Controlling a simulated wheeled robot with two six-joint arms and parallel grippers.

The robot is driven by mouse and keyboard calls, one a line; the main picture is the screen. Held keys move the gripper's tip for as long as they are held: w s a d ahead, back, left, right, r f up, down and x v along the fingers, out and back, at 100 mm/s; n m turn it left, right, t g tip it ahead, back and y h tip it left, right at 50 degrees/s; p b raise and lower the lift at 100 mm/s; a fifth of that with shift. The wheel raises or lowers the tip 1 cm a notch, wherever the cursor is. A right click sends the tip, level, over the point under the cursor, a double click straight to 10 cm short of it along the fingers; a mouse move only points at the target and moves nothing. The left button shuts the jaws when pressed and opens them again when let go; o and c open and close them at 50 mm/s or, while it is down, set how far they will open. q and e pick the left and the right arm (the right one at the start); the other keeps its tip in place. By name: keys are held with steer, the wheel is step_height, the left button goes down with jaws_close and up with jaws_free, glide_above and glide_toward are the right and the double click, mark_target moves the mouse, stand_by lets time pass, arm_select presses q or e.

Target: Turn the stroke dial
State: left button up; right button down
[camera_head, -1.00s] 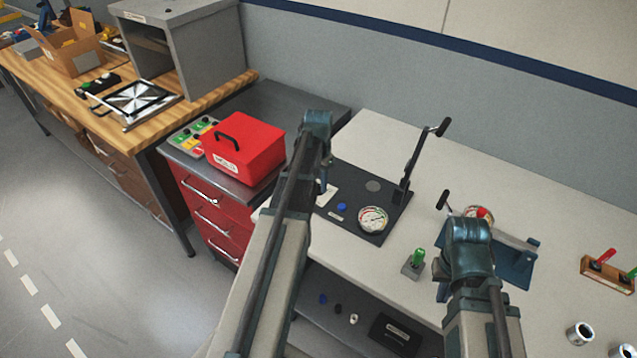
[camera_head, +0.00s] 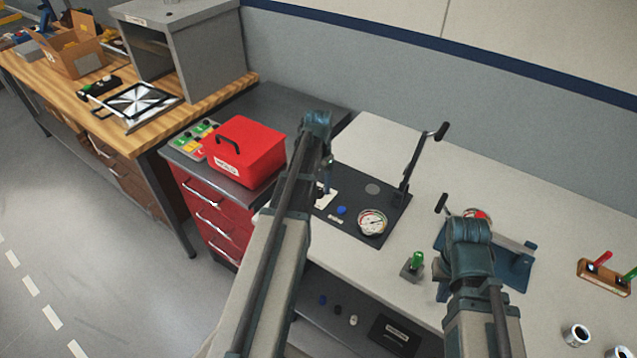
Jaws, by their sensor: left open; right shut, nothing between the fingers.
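The dark press plate (camera_head: 380,203) lies on the pale bench with an upright lever (camera_head: 420,160), a round gauge (camera_head: 372,222) and a blue button (camera_head: 341,210). A white label plate (camera_head: 328,199) shows at its left end, partly covered by my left arm. I cannot make out the stroke dial; it may be hidden behind that arm. My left gripper (camera_head: 321,191) is mostly hidden too; a small dark part shows beside the arm, at the white plate. Whether it touches anything is unclear. My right gripper is hidden behind my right arm.
A red box (camera_head: 245,155) stands on the red drawer cabinet at left. A green-topped switch (camera_head: 414,264) and a blue fixture (camera_head: 513,268) are near my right arm. Metal rings (camera_head: 577,335) lie at lower right. The bench (camera_head: 480,180) behind the fixture is clear.

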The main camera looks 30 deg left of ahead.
mark_target(319, 189)
arm_select(q)
step_height(319, 189, up, 12)
steer(key=p, duration=1.1)
steer(key=shift+r+p, duration=0.2)
steer(key=shift+p, duration=0.1)
steer(key=s+d+f+m+b, duration=0.1)
steer(key=s+d, duration=0.4)
steer(key=d, duration=0.5)
steer(key=s+d+f+m+b, duration=0.1)
steer(key=s+d, duration=0.5)
steer(key=d, duration=0.4)
steer(key=s+d+f+y+b, duration=0.1)
steer(key=s+d, duration=0.4)
steer(key=d, duration=0.5)
steer(key=shift+s+d+f+m+b, duration=0.3)
steer(key=shift+s+f+m+b, duration=0.1)
steer(key=shift+f+b, duration=0.15)
